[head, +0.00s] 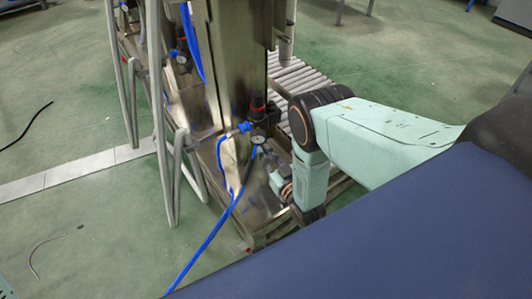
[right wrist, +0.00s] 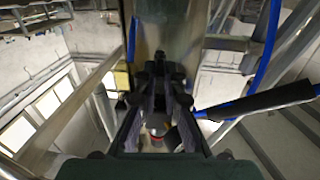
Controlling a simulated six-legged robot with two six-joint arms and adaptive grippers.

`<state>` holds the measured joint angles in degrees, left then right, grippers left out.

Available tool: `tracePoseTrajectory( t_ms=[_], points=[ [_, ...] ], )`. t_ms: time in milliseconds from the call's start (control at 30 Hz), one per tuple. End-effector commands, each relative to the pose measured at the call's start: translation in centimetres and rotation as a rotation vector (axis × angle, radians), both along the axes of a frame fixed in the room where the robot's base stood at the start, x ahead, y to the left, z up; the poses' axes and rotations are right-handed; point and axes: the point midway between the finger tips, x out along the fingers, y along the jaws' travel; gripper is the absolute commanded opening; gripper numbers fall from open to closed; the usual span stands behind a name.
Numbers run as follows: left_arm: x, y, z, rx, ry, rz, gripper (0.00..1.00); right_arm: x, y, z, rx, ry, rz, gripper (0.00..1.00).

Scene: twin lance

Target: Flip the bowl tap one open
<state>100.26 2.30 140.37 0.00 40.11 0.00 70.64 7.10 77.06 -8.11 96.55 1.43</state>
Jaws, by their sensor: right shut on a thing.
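My right gripper (head: 270,168) is low beside the column, below this unit, and small in the head view. My left gripper is not in view.
Blue hoses (head: 216,232) run down from the unit to the floor. A grey tubular frame (head: 168,165) stands left of the column. A roller conveyor (head: 295,82) lies behind my right arm. The green floor at the left is mostly clear.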

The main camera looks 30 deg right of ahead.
Motion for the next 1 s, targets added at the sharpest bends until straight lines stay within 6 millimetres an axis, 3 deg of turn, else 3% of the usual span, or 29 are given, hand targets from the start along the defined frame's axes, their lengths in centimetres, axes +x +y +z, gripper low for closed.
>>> tracePoseTrajectory(
  t_ms=[1000],
  points=[
    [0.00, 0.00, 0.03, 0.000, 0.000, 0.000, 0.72, 0.03, -0.51, -0.01, 0.001, 0.000, 0.133, 0.00]
  ],
)
